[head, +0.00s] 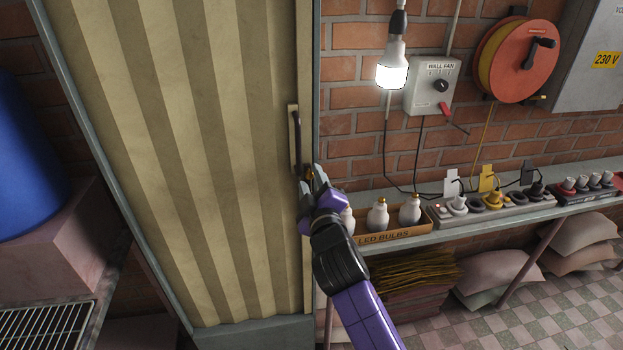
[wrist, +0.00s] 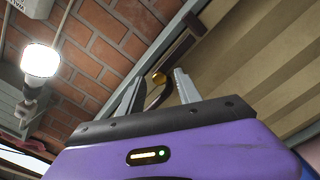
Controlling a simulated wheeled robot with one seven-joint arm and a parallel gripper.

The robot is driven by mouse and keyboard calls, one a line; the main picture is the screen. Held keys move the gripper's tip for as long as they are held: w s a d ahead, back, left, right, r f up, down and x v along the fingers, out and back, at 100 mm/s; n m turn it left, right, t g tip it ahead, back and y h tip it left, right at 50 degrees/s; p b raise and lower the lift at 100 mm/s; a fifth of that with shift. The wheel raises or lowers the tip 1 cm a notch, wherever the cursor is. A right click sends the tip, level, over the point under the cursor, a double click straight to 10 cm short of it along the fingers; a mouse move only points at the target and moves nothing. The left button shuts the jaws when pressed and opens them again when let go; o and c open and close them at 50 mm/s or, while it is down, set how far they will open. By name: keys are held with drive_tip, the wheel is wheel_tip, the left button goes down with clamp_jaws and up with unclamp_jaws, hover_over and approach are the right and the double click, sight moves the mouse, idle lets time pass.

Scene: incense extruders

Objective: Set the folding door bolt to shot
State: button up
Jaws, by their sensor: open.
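The beige pleated folding door (head: 215,150) fills the left middle of the head view and appears drawn up to the frame post (head: 316,120). A long pale plate with a dark curved handle (head: 297,135) is on its right edge. My gripper (head: 312,176) is at the lower end of the plate.
Right of the door, a shelf carries a box of LED bulbs (head: 395,236) and a power strip with plugs (head: 490,207). A lit bulb (head: 392,74), a wall fan switch (head: 433,87) and an orange reel (head: 518,60) are on the brick wall. A blue barrel (head: 28,160) stands left.

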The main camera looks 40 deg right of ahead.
drive_tip(key=shift+w+d, duration=0.1)
clamp_jaws()
idle(1.4)
